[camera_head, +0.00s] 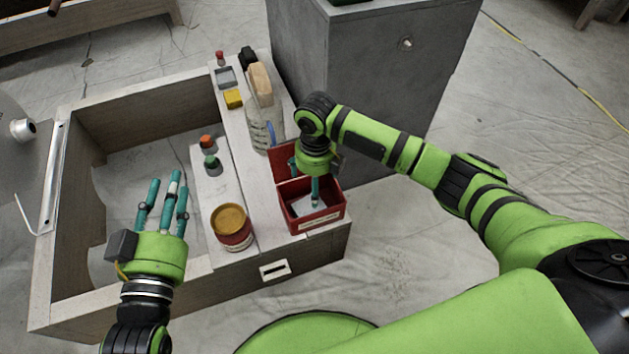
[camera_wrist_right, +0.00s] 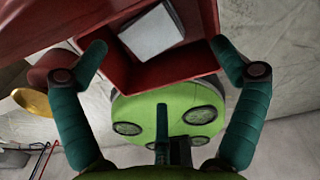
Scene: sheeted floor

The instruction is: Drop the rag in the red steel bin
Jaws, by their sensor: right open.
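The red steel bin (camera_head: 318,219) stands on the near right end of the wooden cabinet top, with a raised red part (camera_head: 281,159) behind it. A pale, square, folded-looking piece (camera_head: 305,207), which looks like the rag, lies inside the bin; it also shows in the right wrist view (camera_wrist_right: 152,34). My right gripper (camera_wrist_right: 160,55) is over the bin, fingers spread wide and pointing down, with nothing between them. Its far fingers are partly hidden in the head view. My left gripper (camera_head: 167,190) is open and empty over the open wooden box at left.
A tin with a yellow-brown top (camera_head: 231,227) stands left of the bin. A clear spray bottle (camera_head: 262,115), a yellow block (camera_head: 233,99) and an orange-capped small bottle (camera_head: 208,150) stand farther back. A tall grey cabinet (camera_head: 375,75) rises behind the bin. Floor at right is clear.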

